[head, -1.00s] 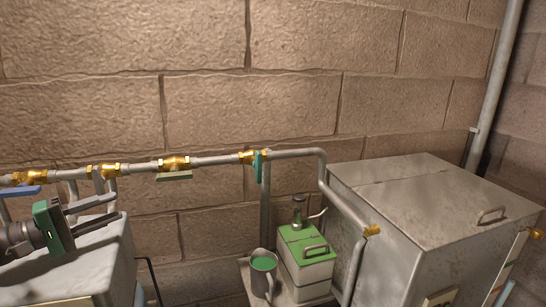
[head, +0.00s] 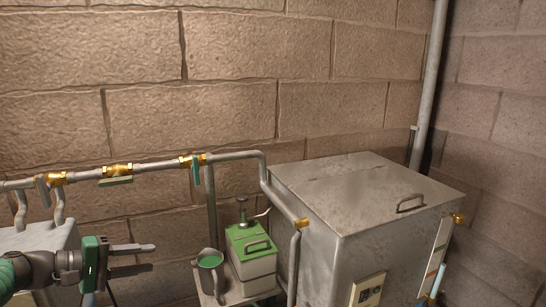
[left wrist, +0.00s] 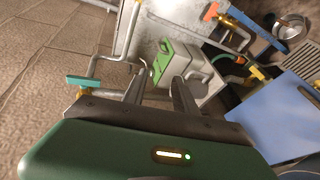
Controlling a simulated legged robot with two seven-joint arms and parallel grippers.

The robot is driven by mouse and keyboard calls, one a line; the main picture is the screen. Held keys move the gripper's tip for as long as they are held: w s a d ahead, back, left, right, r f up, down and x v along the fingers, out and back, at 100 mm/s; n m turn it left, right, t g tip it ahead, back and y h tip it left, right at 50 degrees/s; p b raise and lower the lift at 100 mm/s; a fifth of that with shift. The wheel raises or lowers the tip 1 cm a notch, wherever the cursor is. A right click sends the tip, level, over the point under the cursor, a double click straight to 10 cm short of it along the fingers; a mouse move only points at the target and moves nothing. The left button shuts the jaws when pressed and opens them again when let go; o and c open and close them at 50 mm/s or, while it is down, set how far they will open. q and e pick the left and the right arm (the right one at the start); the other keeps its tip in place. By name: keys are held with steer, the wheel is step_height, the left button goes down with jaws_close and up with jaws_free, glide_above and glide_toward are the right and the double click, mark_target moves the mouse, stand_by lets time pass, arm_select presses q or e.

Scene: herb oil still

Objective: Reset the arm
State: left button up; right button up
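My left gripper (head: 132,258) is in the lower left of the head view, at the end of my arm, in front of the brick wall. Its fingers point to the right, below the pipe run. In the left wrist view the two dark fingers (left wrist: 159,92) stand apart with nothing gripped between them. The gripper appears clear of the pipe (head: 85,176) and its valves. My right gripper is in neither view.
A large metal box (head: 335,215) stands at right. A green-lidded canister (head: 252,255) and a jug (head: 209,268) with green contents stand left of it. A teal valve handle (head: 196,174) hangs on the pipe. The left wrist view also shows a blue panel (left wrist: 285,115).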

arm_select(q)
steer(key=s+d+f+m+g+y, duration=0.25)
steer(key=d+f+g+y, duration=0.2)
steer(key=d+f, duration=0.95)
steer(key=s+f+m+y, duration=0.2)
steer(key=s+f, duration=0.1)
steer(key=s, duration=0.3)
steer(key=s+f+m+g+y+p, duration=0.1)
steer(key=s+f+m+y, duration=0.1)
steer(key=s+f, duration=0.2)
steer(key=s+f+m+g+y, duration=0.1)
steer(key=s+f+m+y, duration=0.1)
steer(key=s, duration=0.7)
steer(key=shift+s+d+f, duration=0.2)
steer(key=shift+f, duration=0.45)
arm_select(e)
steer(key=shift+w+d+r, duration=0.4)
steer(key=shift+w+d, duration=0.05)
arm_select(q)
steer(key=shift+d+m+g, duration=0.1)
steer(key=shift+m+g, duration=0.15)
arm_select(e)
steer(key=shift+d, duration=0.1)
